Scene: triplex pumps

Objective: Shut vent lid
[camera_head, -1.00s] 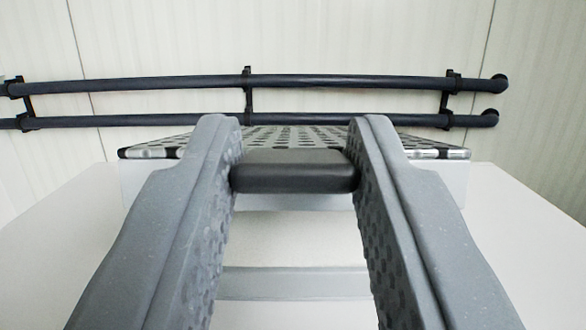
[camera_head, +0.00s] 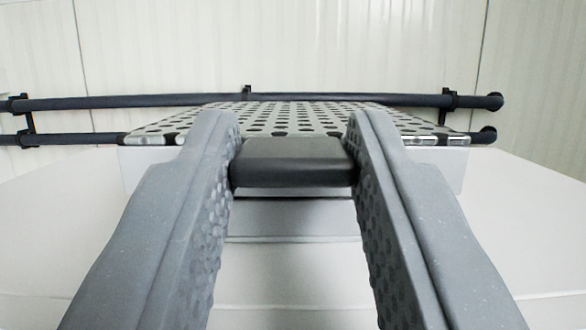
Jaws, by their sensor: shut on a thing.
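The vent lid (camera_head: 290,118) is a grey perforated metal plate seen at a shallow angle, with its front edge toward me. A dark block-shaped handle (camera_head: 292,162) sits at the middle of the lid's front edge. My gripper (camera_head: 292,150) has its two grey textured fingers on either side of the handle and is shut on it. The fingers hide parts of the lid's front edge. A light housing (camera_head: 150,165) shows below the lid. I cannot tell how far the lid stands from its seat.
Two dark horizontal pipes (camera_head: 90,102) on brackets run along the pale panelled wall (camera_head: 300,45) behind the lid. White surfaces (camera_head: 530,220) spread to both sides and below. The space in front of the lid, between my fingers, is clear.

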